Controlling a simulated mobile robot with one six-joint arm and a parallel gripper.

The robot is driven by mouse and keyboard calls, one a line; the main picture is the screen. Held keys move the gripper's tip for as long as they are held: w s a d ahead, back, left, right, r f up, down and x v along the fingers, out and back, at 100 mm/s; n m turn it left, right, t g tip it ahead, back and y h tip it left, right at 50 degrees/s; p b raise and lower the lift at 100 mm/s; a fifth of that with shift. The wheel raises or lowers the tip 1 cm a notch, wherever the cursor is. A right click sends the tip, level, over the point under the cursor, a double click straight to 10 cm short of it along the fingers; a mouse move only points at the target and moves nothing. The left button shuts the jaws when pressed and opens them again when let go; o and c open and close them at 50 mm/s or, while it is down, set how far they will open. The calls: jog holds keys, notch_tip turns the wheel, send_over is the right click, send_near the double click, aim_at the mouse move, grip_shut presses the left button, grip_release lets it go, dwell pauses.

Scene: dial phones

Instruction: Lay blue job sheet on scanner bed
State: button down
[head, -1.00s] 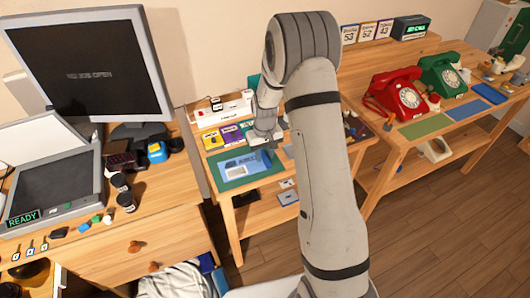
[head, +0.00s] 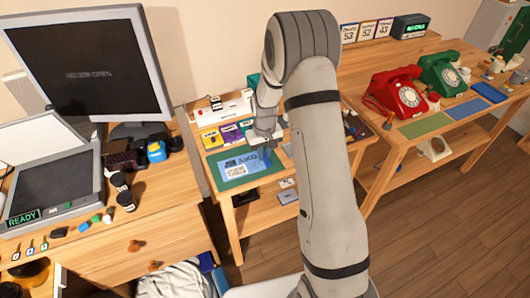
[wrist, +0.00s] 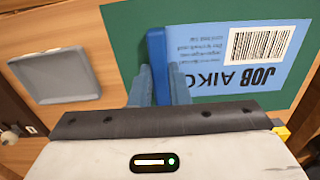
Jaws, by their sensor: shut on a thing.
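The blue job sheet (head: 240,165) lies over the green mat (head: 224,184) on the middle table. In the wrist view, the sheet (wrist: 215,80) shows a barcode and the printed words JOB AIKO. My gripper (wrist: 159,80) is shut on the sheet's raised darker blue strip (wrist: 156,45). In the head view, my gripper (head: 267,153) is at the sheet's right end; its fingertips are small there. The scanner (head: 60,190) stands on the left desk with its lid (head: 35,143) raised. Its dark bed (head: 52,180) is bare, and its display reads READY.
A monitor (head: 85,65), dark jars (head: 125,200) and small coloured items stand around the scanner. A gap separates the left desk from the middle table. A white power strip (head: 222,112) lies behind the mat. Red (head: 397,92) and green telephones stand to the right.

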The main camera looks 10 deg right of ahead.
jog(key=shift+r+p, duration=1.35)
jog(key=shift+r, duration=1.1)
